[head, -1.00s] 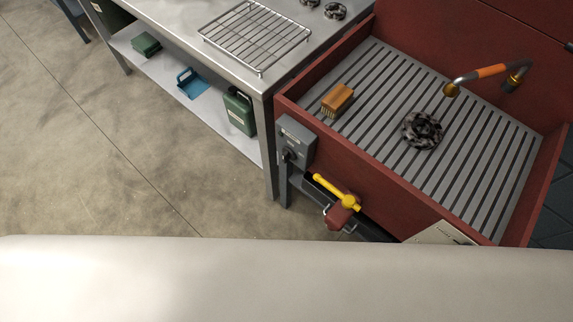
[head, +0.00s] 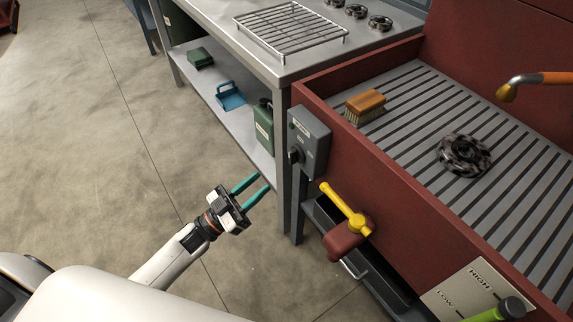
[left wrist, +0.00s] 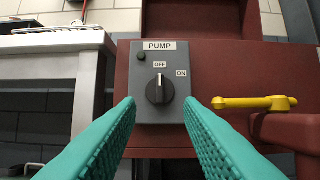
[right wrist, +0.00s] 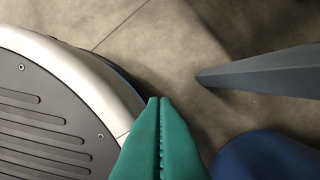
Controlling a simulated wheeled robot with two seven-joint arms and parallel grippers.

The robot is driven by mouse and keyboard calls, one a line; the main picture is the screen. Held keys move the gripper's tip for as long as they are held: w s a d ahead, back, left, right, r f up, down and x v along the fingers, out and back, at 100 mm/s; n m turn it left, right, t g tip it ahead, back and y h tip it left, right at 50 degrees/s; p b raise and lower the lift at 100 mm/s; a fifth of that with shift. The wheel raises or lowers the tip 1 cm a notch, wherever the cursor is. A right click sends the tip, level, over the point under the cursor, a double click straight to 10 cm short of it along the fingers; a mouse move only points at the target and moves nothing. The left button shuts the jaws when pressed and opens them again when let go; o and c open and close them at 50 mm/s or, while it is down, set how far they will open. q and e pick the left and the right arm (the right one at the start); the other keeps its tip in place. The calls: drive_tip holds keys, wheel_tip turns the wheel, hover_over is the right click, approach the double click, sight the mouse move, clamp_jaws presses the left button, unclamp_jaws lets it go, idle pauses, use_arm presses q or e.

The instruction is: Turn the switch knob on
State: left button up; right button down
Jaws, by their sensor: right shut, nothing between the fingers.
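The switch knob (left wrist: 159,90) is black and round with a white pointer mark. In the left wrist view it points up at OFF, with ON marked to its right. It sits on a grey box labelled PUMP (left wrist: 148,55), fixed to the red basin's side; the box also shows in the head view (head: 318,140). My left gripper (head: 256,187) has teal fingers, is open and empty, and faces the knob from a short distance, with the knob between its fingers in the left wrist view. My right gripper (right wrist: 160,100) is shut and empty, over the floor.
A yellow-handled valve (head: 346,208) stands to the right of the box. A steel table (head: 240,40) with a wire rack is on the left. The red basin (head: 400,190) holds a brush (head: 365,104) and a dark coil (head: 464,155). Floor before the box is clear.

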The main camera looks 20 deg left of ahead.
sight(289, 159)
use_arm(q)
drive_tip(key=x, duration=0.9)
drive_tip(key=shift+w, duration=0.1)
clamp_jaws()
